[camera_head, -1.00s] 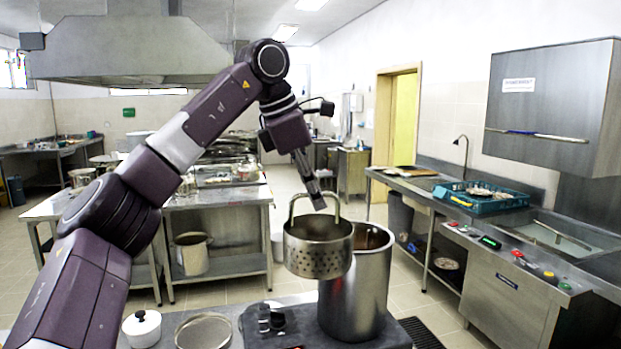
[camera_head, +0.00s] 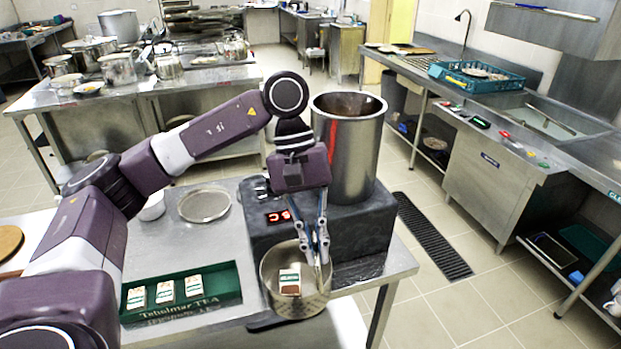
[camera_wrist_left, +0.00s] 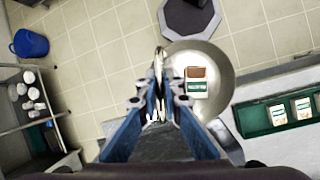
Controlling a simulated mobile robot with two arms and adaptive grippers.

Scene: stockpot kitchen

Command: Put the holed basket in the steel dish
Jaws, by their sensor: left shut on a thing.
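The holed basket (camera_head: 279,304) is a round steel vessel held near the table's front edge. A white, green and brown packet (camera_head: 289,279) lies inside it. My left gripper (camera_head: 321,258) points down at the basket's right side. In the left wrist view the gripper (camera_wrist_left: 158,108) is shut on the basket's upright loop handle (camera_wrist_left: 158,62), with the bowl of the basket (camera_wrist_left: 222,72) to the right. The steel dish (camera_head: 204,204) looks like the shallow round one lying on the table, left of the hob, and empty. My right gripper is out of view.
A tall steel stockpot (camera_head: 347,150) stands on a dark hob (camera_head: 262,238) with a red display, just behind the gripper. A green tea tray (camera_head: 225,287) with several packets is at the left. A white pot (camera_head: 152,207) stands beside the dish.

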